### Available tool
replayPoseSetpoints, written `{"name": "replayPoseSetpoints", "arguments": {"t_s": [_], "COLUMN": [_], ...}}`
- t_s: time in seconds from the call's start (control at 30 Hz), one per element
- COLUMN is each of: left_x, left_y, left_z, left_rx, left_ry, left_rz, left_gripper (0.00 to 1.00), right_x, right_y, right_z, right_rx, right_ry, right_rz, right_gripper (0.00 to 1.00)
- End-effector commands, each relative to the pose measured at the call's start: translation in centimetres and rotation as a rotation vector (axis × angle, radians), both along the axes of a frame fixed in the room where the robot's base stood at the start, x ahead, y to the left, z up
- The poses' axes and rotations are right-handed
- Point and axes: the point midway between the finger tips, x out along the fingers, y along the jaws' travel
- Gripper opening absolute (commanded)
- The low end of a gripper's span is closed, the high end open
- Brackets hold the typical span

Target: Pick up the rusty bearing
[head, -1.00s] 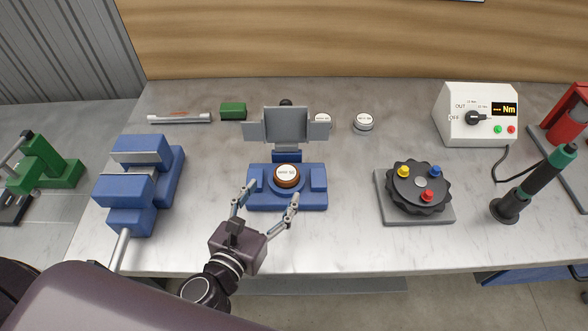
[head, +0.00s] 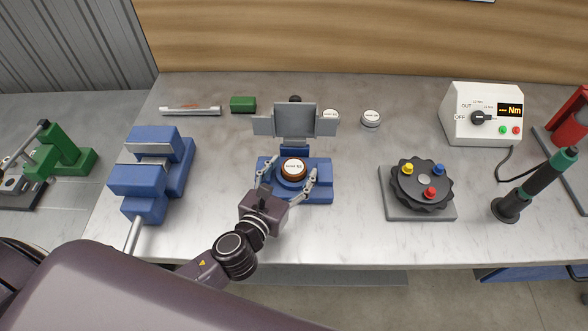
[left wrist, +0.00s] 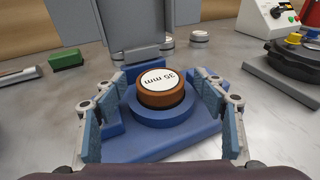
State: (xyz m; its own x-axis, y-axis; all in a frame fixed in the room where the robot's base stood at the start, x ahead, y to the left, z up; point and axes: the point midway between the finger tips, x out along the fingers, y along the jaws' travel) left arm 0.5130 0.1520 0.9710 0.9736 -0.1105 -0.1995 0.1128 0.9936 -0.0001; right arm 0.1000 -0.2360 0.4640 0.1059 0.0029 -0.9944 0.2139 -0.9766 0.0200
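The rusty bearing (head: 293,168) is a brown ring with a white top label. It sits upright in the round seat of a blue fixture (head: 322,190) with a grey upright plate. In the left wrist view the bearing (left wrist: 161,93) shows in the middle, its label reading "35 mm". My left gripper (head: 287,178) is open, with one finger on each side of the bearing's near side. In the left wrist view the fingers (left wrist: 160,112) stand apart from the bearing with gaps on both sides. My right gripper is not in view.
A blue vise (head: 150,175) stands left. Two silver bearings (head: 371,118) and a green block (head: 243,104) lie behind. A black dial with coloured knobs (head: 421,183), a torque meter (head: 485,115) and a screwdriver (head: 540,180) stand right. The counter between fixture and dial is clear.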

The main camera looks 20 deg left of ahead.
Motion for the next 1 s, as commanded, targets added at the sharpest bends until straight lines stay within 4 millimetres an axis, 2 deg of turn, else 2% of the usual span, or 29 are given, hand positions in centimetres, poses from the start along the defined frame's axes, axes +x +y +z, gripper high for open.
{"name": "replayPoseSetpoints", "arguments": {"t_s": [0.07, 0.23, 0.47, 0.77, 0.93, 1.0], "left_x": [0.0, 0.0, 0.0, 0.0, 0.1, 0.1], "left_y": [0.0, 0.0, 0.0, 0.0, 0.0, 0.0], "left_z": [0.0, 0.0, 0.0, 0.4, 1.9, 3.1], "left_rx": [0.0, 0.0, 0.0, 0.001, 0.0, -0.001], "left_ry": [0.0, 0.0, 0.0, -0.004, -0.007, -0.008], "left_rz": [0.0, 0.0, 0.0, 0.0, -0.001, -0.003], "left_gripper": [0.54, 0.35, 0.1, 0.09, 0.09, 0.09], "right_x": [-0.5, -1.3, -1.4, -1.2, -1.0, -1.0], "right_y": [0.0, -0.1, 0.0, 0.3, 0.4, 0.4], "right_z": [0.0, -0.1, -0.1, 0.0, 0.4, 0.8], "right_rx": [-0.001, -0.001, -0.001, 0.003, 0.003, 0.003], "right_ry": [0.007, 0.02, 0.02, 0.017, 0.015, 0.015], "right_rz": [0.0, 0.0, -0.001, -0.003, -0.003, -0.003], "right_gripper": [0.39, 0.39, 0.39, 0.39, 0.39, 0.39]}}
